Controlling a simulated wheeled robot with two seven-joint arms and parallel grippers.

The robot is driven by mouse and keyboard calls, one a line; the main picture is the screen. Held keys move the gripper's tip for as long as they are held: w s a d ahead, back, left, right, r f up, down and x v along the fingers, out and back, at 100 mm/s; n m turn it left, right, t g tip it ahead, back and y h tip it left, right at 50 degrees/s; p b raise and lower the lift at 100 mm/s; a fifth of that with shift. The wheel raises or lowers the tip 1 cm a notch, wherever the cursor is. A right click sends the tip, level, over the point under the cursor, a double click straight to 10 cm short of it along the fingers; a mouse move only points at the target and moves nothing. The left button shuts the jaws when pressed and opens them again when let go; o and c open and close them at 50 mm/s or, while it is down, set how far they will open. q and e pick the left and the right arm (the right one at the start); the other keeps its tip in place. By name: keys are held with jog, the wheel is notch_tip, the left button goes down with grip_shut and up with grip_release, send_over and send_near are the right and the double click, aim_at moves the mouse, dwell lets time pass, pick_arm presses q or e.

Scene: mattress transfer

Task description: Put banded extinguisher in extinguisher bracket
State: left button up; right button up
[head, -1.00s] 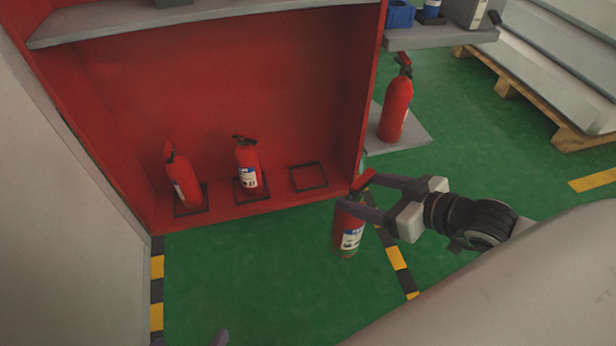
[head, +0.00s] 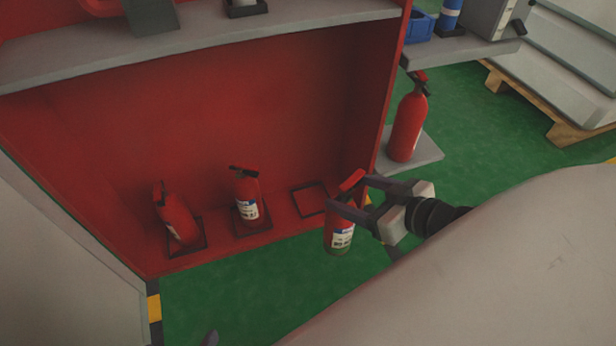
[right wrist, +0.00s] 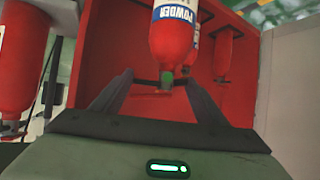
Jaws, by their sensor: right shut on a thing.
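The red extinguisher (head: 338,236) with a white and blue label hangs roughly upright in my right gripper (head: 348,196), which is shut on it near the neck, below the red handle. In the right wrist view the extinguisher (right wrist: 174,38) shows its "POWDER" label and neck between the fingers. The extinguisher bracket seems to be the empty black square frame (head: 309,199) on the red cabinet's floor. The held extinguisher is just right of and in front of this frame in the picture.
Two other extinguishers stand in the cabinet: a tilted one (head: 176,218) and a labelled one (head: 246,196). A larger extinguisher (head: 407,125) stands on a grey slab outside. The cabinet's right wall (head: 384,90) and shelf (head: 250,35) bound the space. Green floor is clear in front.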

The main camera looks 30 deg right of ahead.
jog(key=shift+w+d+b, duration=0.85)
jog(key=shift+w+d, duration=0.3)
jog(key=shift+w, duration=3.65)
jog(key=shift+w+d+b, duration=0.8)
jog(key=shift+w+d, duration=0.35)
jog(key=shift+w, duration=3.6)
pick_arm(q)
jog(key=w+d+r+t+h+b, duration=0.1)
jog(key=d+r+t+h+b, duration=0.1)
jog(key=r, duration=0.3)
jog(key=shift+d+r+h+b, duration=0.15)
jog(key=shift+d+h+b, duration=0.25)
jog(key=shift+d+b, duration=0.35)
pick_arm(e)
notch_tip(320, 180, down, 6)
jog(key=shift+w+f, duration=0.15)
jog(key=shift+f, duration=0.05)
pick_arm(q)
jog(key=shift+d, duration=0.1)
pick_arm(e)
jog(key=o, duration=1.7)
jog(key=shift+f, duration=0.35)
jog(key=o, duration=0.4)
pick_arm(q)
jog(key=shift+f, duration=0.25)
